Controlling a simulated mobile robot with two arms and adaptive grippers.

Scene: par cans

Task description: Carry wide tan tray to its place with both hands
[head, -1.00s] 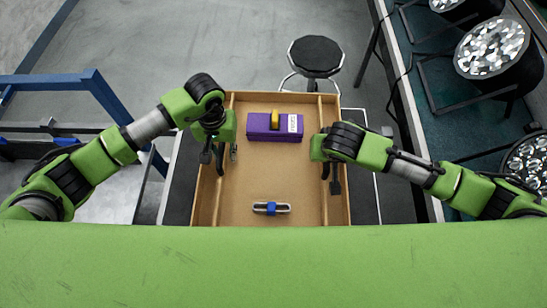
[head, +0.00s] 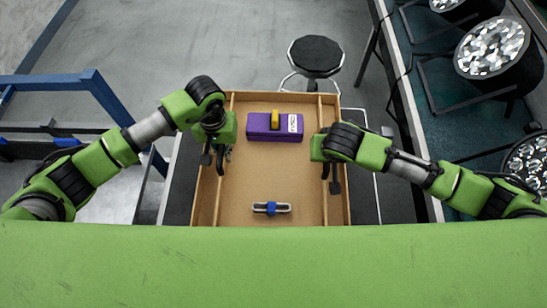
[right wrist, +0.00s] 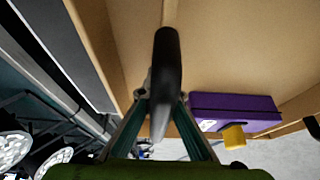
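The wide tan tray (head: 255,185) lies flat in front of me with a raised inner strip along each side. My left gripper (head: 217,160) points down over its left strip, and my right gripper (head: 331,178) over its right strip. Dark finger parts of the left gripper show on both sides of the strip; its grip on it is unclear. In the right wrist view a dark finger (right wrist: 165,85) lies in line with the strip and hides the contact. The tray holds a purple box (head: 262,133) with a yellow piece on top, and a small blue-and-grey item (head: 284,208).
A black round stool (head: 316,55) stands behind the tray. A dark bench with large par cans (head: 490,48) is at the right. A blue frame (head: 100,95) is at the left. Grey floor is clear at the upper left.

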